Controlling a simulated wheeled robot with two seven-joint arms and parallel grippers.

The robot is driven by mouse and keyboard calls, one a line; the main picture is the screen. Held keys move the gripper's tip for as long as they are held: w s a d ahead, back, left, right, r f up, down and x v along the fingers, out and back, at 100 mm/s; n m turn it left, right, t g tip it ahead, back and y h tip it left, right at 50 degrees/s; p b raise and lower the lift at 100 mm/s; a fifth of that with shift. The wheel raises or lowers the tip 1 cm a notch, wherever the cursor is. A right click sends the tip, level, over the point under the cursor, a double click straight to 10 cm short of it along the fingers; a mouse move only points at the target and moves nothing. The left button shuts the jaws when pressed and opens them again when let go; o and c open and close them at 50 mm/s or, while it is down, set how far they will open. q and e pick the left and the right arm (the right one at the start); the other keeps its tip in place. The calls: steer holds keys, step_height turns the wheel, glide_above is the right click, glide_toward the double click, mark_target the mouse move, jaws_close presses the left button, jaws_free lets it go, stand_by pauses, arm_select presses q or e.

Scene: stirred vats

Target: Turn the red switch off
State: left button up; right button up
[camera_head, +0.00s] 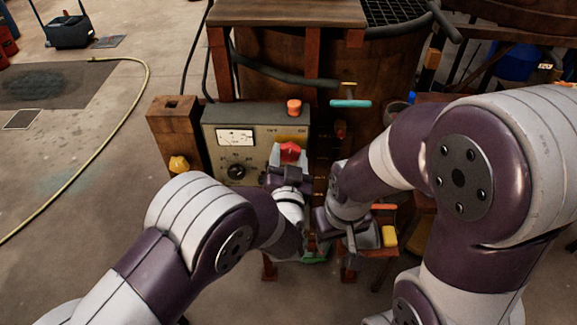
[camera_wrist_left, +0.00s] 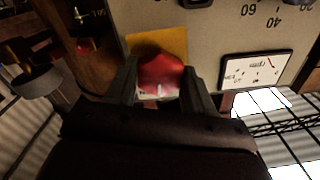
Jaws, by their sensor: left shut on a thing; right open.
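The red switch (camera_head: 289,151) is a red knob on the front of a grey control panel (camera_head: 258,120). My left gripper (camera_head: 288,170) is at the panel, just in front of the switch. In the left wrist view the red switch (camera_wrist_left: 160,75) sits between the two fingers of the left gripper (camera_wrist_left: 163,92), which are shut on it. A yellow plate shows behind the knob there. The switch's exact turn angle is partly hidden by the fingers. My right gripper (camera_head: 352,236) is open, lower and to the right of the panel, partly hidden by its own arm.
A wooden post with a yellow knob (camera_head: 179,164) stands left. A teal-handled lever (camera_head: 351,103) is at the right. A large wooden vat (camera_head: 385,70) stands behind.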

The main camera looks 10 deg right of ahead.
arm_select(q)
steer(key=n+b, duration=0.4)
steer(key=b, duration=0.1)
steer(key=n+b, duration=0.4)
steer(key=b, duration=0.1)
steer(key=shift+f+n, duration=0.2)
steer(key=shift+n, duration=0.2)
steer(key=shift+r+n+b, duration=0.2)
steer(key=shift+n+b, duration=1)
steer(key=shift+b, duration=0.25)
steer(key=o, duration=1)
steer(key=shift+o, duration=0.2)
